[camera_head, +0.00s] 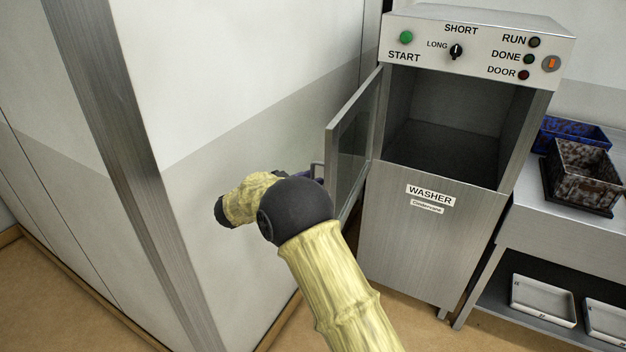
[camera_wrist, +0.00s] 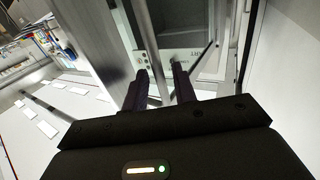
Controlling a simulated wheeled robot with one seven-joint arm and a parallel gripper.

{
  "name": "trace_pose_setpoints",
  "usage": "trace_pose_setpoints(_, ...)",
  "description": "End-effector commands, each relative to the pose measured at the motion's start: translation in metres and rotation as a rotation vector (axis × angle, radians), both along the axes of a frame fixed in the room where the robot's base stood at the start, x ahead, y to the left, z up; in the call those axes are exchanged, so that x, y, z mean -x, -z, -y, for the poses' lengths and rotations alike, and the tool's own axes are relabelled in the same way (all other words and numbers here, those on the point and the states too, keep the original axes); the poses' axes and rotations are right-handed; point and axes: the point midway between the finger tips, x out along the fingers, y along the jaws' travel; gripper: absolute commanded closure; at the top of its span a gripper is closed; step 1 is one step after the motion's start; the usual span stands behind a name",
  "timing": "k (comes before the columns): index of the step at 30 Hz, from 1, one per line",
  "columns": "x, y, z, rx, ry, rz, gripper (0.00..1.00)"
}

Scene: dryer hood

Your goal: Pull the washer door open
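The washer (camera_head: 430,230) stands at the centre right of the head view, with its chamber facing me. Its glass-panelled door (camera_head: 352,140) stands wide open, swung out on the chamber's left side. A door handle (camera_head: 318,170) shows at the door's outer edge, partly hidden by my arm. My gripper (camera_wrist: 162,72) is at the handle; in the head view my wrist mostly hides it. In the wrist view the two dark fingers are apart, with a light bar running between them. Contact with the bar is not clear.
A white wall panel (camera_head: 230,110) stands close to the left of my arm and the door. A steel table (camera_head: 545,225) with dark bins (camera_head: 583,172) is at the right, with white trays (camera_head: 543,299) on its lower shelf. The washer chamber (camera_head: 450,130) looks empty.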

Motion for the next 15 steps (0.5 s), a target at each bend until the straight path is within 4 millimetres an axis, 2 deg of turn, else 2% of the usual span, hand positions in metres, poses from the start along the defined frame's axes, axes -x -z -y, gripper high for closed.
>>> trace_pose_setpoints(15,0.056,0.002,-0.081,0.0,-0.001,0.002,0.73)
